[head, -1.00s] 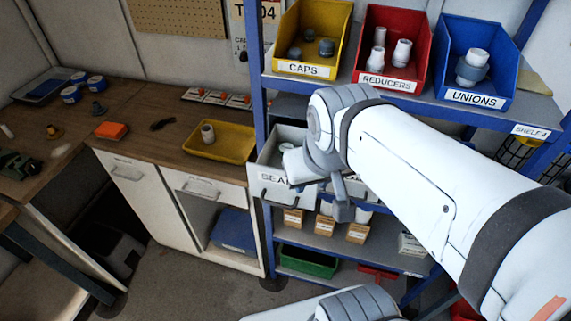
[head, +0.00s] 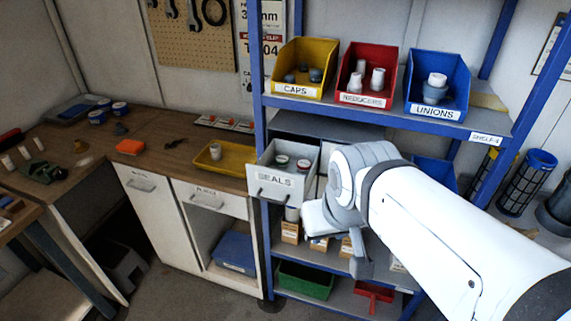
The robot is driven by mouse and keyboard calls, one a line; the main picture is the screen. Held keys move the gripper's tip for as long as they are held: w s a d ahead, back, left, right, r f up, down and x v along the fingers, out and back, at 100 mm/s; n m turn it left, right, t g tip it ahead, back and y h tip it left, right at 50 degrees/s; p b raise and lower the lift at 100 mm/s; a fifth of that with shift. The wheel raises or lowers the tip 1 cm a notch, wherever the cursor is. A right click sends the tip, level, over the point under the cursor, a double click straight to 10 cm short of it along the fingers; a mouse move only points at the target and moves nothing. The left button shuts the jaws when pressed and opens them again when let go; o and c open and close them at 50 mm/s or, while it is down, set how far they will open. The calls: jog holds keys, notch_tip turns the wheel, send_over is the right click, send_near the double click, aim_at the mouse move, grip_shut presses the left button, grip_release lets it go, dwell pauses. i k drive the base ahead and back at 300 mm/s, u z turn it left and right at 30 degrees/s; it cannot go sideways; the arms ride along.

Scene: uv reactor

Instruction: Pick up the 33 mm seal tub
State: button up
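The SEALS drawer (head: 273,181) is pulled open in the shelf unit. Two small round tubs, a left one (head: 282,160) and a right one (head: 303,164), stand inside it. Their size marks are too small to read, so I cannot tell which is the 33 mm seal tub. My gripper (head: 361,266) is at the end of my white arm, to the right of the drawer and lower in the picture. It appears apart from the tubs. My wrist hides much of it, and its opening does not show.
Above the drawer stand the yellow CAPS bin (head: 299,90), red REDUCERS bin (head: 365,99) and blue UNIONS bin (head: 436,110). A blue post (head: 257,100) rises beside the drawer. Small boxes (head: 290,232) are below. A yellow tray (head: 233,163) lies on the bench at left.

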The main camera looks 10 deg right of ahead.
aim_at(282, 162)
jog(key=z, duration=0.05)
jog(key=i, duration=0.9)
jog(key=u, duration=0.05)
